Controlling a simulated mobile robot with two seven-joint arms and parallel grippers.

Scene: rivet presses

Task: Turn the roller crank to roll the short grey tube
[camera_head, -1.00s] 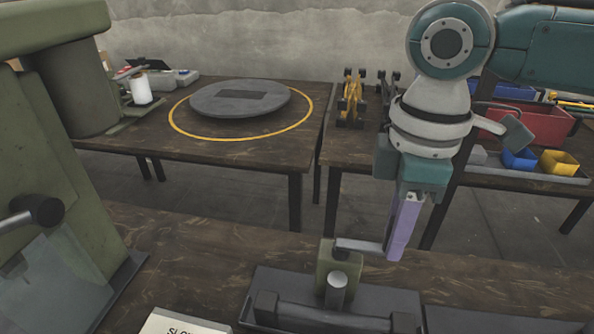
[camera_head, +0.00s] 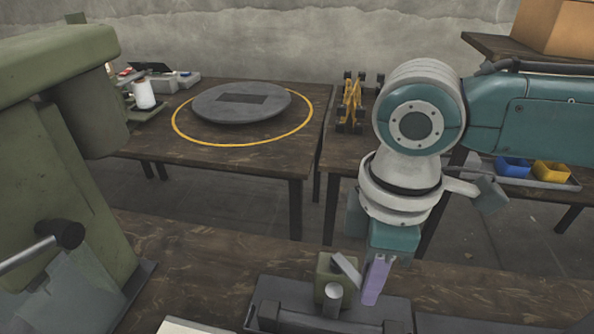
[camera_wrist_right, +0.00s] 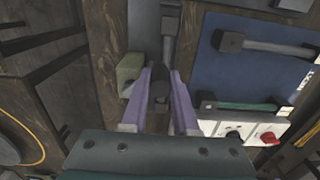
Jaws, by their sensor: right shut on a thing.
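The roller crank (camera_head: 347,268) is a flat grey arm on a green block (camera_head: 326,272) at the lower middle of the head view. It slopes down to the right. My right gripper (camera_head: 371,300), with purple fingers, is at its outer end. In the right wrist view the fingers (camera_wrist_right: 161,76) are shut around the dark crank handle (camera_wrist_right: 160,91). A light round grey end (camera_head: 333,292) shows in front of the block; I cannot tell whether it is the short grey tube. The left gripper is out of view.
A green press (camera_head: 70,170) with a lever (camera_head: 35,255) stands close on the left. Dark trays (camera_head: 455,322) lie right of the roller. A grey turntable disc (camera_head: 240,103) sits on the far table.

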